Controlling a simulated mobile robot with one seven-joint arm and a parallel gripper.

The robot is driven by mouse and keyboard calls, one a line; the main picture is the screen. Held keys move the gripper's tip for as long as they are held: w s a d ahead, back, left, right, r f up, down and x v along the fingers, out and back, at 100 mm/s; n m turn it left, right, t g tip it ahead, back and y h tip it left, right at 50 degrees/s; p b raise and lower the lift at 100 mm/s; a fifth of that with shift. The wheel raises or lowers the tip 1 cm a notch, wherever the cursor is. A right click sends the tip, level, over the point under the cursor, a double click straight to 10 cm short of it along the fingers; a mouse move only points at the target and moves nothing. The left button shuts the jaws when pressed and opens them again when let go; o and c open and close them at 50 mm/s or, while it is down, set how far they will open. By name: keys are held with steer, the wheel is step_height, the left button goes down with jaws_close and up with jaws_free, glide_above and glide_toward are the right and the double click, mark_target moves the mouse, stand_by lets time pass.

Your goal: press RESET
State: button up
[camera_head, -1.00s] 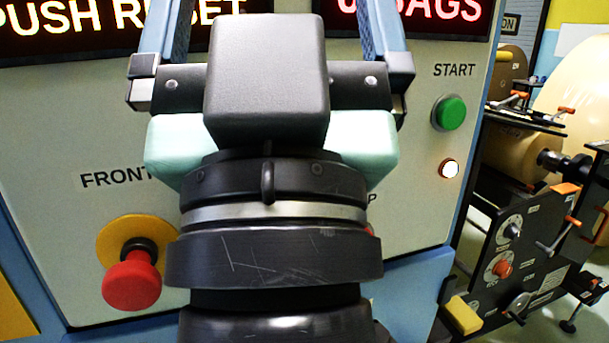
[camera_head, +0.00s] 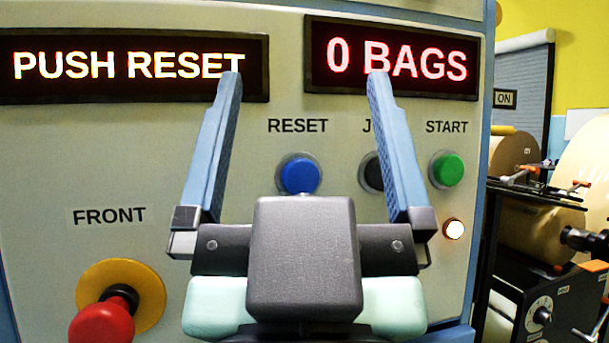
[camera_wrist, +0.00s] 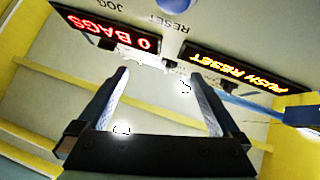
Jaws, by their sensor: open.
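The blue RESET button (camera_head: 298,173) sits on the pale panel under its RESET label, and shows between my gripper's fingers in the head view. Its blue cap also shows at the top edge of the wrist view (camera_wrist: 178,4). My gripper (camera_head: 304,82) is open and empty, its two blue fingers wide apart and pointing up in front of the panel. In the wrist view the fingers (camera_wrist: 165,85) also stand apart with nothing between them. I cannot tell how far the fingertips are from the panel.
A black JOG button (camera_head: 373,172) is partly behind the right finger; the green START button (camera_head: 448,170) is right of it. A red FRONT stop knob (camera_head: 103,322) sticks out at lower left. Displays read PUSH RESET (camera_head: 130,66) and 0 BAGS (camera_head: 392,58). Roll machinery (camera_head: 545,225) stands at right.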

steer(key=shift+c, duration=0.3)
jaws_close()
stand_by(1.4)
